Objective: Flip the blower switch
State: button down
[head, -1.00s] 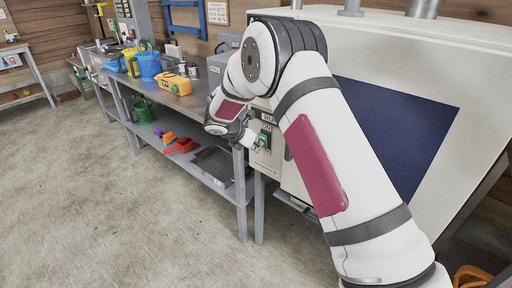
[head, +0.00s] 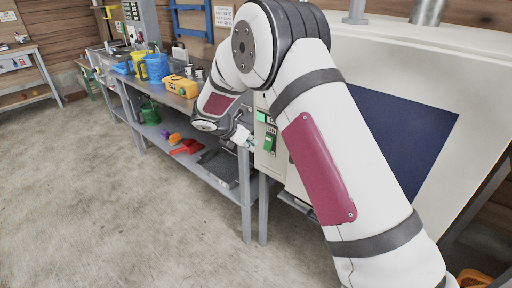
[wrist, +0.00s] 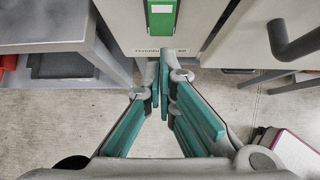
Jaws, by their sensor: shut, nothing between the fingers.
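A green switch (head: 268,143) sits on the side of the pale cabinet, with a small label above it. In the head view my gripper (head: 246,140) is left of the switch, partly hidden by my arm. I cannot tell the switch's position.
The large pale cabinet (head: 400,62) with a dark blue panel stands on the right. A grey workbench (head: 170,90) to the left holds a yellow case (head: 181,87) and blue jug (head: 156,68). A dark handle (wrist: 293,40) is right of the switch.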

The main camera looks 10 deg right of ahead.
aim_at(268, 144)
jog(key=v, duration=0.6)
jog(key=shift+r, duration=0.15)
jog(key=shift+w+d, duration=0.1)
jog(key=shift+w, duration=0.05)
jog(key=shift+a+f+g+y+b, duration=0.4)
jog(key=shift+y+b, duration=0.3)
jog(key=shift+b, duration=0.4)
jog(key=shift+d, duration=0.1)
jog(key=w+d+r+b+x, duration=0.1)
jog(key=d+b+x, duration=0.1)
jog(key=x, duration=1)
jog(key=shift+d, duration=0.15)
